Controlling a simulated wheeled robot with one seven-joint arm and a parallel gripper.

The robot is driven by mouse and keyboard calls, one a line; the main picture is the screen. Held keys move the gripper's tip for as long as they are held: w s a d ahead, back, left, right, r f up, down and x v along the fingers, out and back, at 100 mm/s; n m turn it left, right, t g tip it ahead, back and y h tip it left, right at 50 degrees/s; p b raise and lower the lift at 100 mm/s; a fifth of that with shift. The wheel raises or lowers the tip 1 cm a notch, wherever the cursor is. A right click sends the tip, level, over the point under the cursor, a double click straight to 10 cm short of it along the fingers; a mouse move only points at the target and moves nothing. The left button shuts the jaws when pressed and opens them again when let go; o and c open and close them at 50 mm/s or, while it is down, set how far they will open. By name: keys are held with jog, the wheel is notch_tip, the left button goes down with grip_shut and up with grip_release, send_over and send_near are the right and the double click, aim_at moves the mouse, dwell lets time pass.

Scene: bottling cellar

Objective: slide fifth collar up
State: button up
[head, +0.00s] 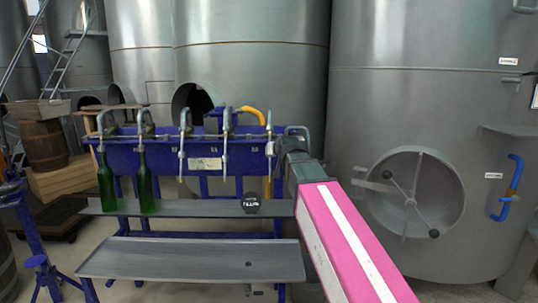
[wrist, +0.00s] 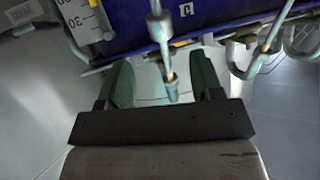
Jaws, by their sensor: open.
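The fifth spout from the left (head: 269,128) hangs on the blue filler rail, with a pale collar (head: 269,148) around its tube. In the wrist view a spout tube with a thicker sleeve, seemingly this collar (wrist: 158,27), comes down between my fingers. My gripper (wrist: 161,66) is open, one green finger on each side of the tube's lower end. The fingers look apart from the tube, and the sleeve sits beyond the fingertips. In the head view my wrist reaches the rail's right end, and my fingers cannot be made out.
Two green bottles (head: 106,183) (head: 147,182) stand under the first two spouts on a narrow grey shelf (head: 190,208). Neighbouring spouts (wrist: 262,50) hang close by. A lower grey tray (head: 190,260) is clear. Steel tanks (head: 430,120) stand behind.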

jog(key=x, duration=1)
jog(key=shift+w+a, duration=0.15)
jog(key=shift+w, duration=0.25)
